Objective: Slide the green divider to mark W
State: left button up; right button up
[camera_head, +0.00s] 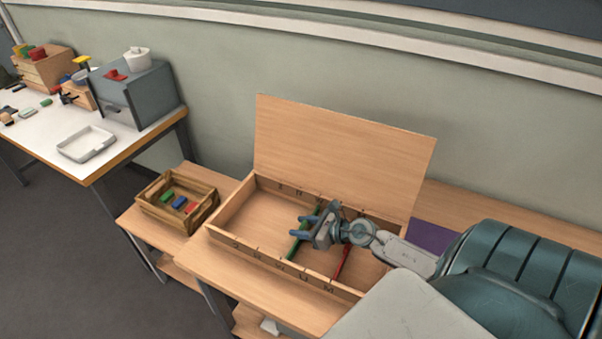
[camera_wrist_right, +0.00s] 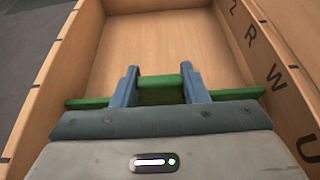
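The green divider (camera_head: 295,246) stands across the open wooden box (camera_head: 233,205). It also shows in the right wrist view (camera_wrist_right: 85,102), spanning from wall to wall at a slight slant. My right gripper (camera_head: 306,227) is over it. In the right wrist view the two fingers (camera_wrist_right: 160,88) flank the divider's raised green middle part closely, one on each side, and appear shut on it. The divider's right end in that view lies near the mark W (camera_wrist_right: 275,77) on the wall, between R and U. My left gripper is out of view.
A red divider (camera_head: 343,262) stands in the box to the right of the green one. The box lid (camera_head: 340,145) is raised at the back. A wooden crate (camera_head: 157,211) of coloured blocks stands to the left. The box floor left of the green divider is clear.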

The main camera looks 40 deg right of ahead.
aim_at(303, 224)
jog(key=o, duration=0.3)
jog(key=shift+o, duration=0.5)
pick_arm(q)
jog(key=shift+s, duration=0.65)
pick_arm(e)
jog(key=shift+r, duration=0.1)
jog(key=shift+r, duration=0.3)
notch_tip(303, 224, up, 2)
jog(key=shift+r+p, duration=0.25)
jog(key=shift+p, duration=0.05)
jog(key=s+a, duration=0.3)
jog(key=s+a+r+p, duration=0.1)
jog(key=s+a, duration=0.2)
jog(key=s, duration=0.1)
jog(key=s+a+p, duration=0.1)
jog(key=s+a, duration=0.2)
jog(key=s, duration=0.1)
jog(key=shift+s+r, duration=0.15)
jog(key=shift+r, duration=0.1)
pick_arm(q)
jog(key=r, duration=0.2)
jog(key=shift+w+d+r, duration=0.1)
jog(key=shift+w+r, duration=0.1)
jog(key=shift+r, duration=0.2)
pick_arm(e)
jog(key=shift+s+a+r, duration=0.1)
jog(key=shift+s+a, duration=0.4)
jog(key=shift+s, duration=0.1)
